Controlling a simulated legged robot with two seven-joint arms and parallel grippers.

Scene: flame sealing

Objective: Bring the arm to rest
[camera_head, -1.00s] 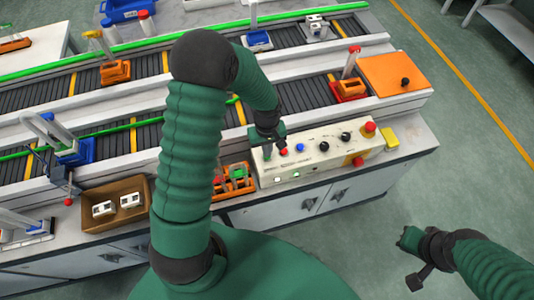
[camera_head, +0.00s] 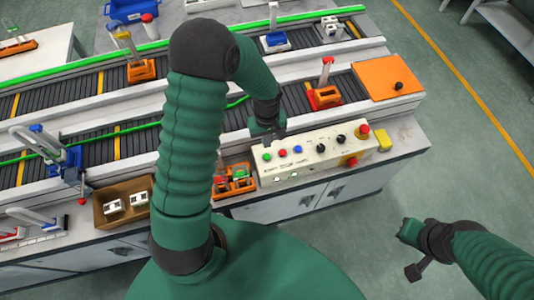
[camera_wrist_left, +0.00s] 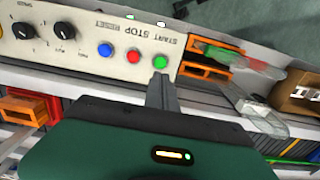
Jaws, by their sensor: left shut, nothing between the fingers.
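My left gripper (camera_head: 268,135) hangs just behind the button end of a white control panel (camera_head: 330,158). Its narrow dark fingers are together and empty, and they also show in the left wrist view (camera_wrist_left: 161,92). There the fingertips appear just beside the green START button (camera_wrist_left: 160,62), with a red STOP button (camera_wrist_left: 134,56) and a blue RESET button (camera_wrist_left: 105,50) in a row. I cannot tell the exact gap to the panel. My right arm's end (camera_head: 412,232) is over the floor at the lower right, and its fingers cannot be made out.
Two conveyor lanes run behind the panel, carrying an orange fixture (camera_head: 141,70) and a red fixture (camera_head: 324,96). An orange plate (camera_head: 388,80) covers the near lane's right end. A cardboard box (camera_head: 104,215) with white parts and an orange tray (camera_head: 235,187) stand left of the panel. Floor at right is open.

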